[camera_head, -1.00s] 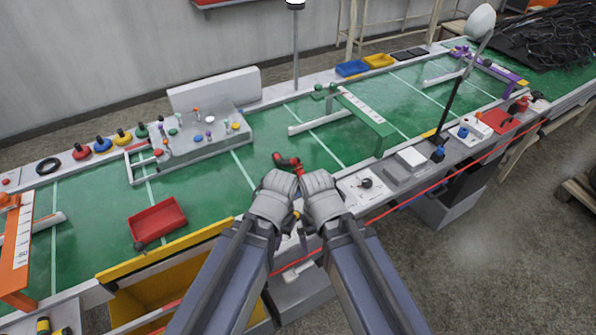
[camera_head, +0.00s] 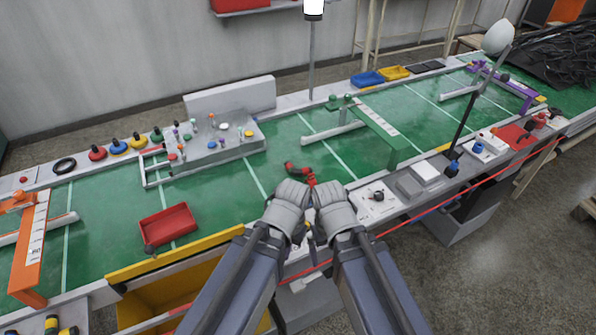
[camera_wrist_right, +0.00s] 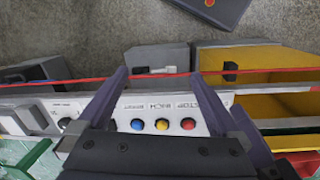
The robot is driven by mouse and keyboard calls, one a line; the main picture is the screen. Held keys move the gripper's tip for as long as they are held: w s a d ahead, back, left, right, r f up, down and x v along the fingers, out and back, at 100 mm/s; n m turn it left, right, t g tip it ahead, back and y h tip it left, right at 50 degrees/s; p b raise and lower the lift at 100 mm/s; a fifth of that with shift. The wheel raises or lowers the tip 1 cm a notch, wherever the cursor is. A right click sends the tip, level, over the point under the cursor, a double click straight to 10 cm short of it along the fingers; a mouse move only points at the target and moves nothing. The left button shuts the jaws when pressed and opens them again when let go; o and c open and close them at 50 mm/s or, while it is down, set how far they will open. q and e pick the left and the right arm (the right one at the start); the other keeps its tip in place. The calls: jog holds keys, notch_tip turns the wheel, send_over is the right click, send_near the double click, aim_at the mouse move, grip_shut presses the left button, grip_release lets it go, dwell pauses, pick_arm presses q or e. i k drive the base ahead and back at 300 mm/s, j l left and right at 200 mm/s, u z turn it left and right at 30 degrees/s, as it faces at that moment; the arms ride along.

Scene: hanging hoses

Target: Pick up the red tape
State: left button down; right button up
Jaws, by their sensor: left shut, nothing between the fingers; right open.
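The red tape (camera_head: 97,152) looks like a small red roll with a dark piece on top. It sits on the pale back ledge of the green table, at the far left, between a black ring (camera_head: 64,165) and a blue roll (camera_head: 118,147). My left gripper (camera_head: 291,194) and right gripper (camera_head: 331,194) are side by side over the table's near edge, far from the red tape. The left one is shut and empty. My right gripper also shows in the right wrist view (camera_wrist_right: 160,75), open, with nothing held between its fingers. The red tape is outside that view.
A red tray (camera_head: 168,225) and a yellow-edged bin (camera_head: 180,253) are at the near left. A grey fixture with pegs (camera_head: 215,140) stands at the back. A red curved object (camera_head: 299,171) lies just beyond my grippers. A red line (camera_head: 405,228) runs along the near edge.

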aim_at(310, 180)
jog(key=i+l+u, duration=0.1)
jog(key=l+u, duration=0.15)
jog(key=u, duration=0.25)
jog(key=i+l+u, duration=0.1)
jog(key=l+u, duration=0.2)
jog(key=u, duration=0.15)
jog(key=l+u, duration=0.3)
jog(key=u, duration=0.2)
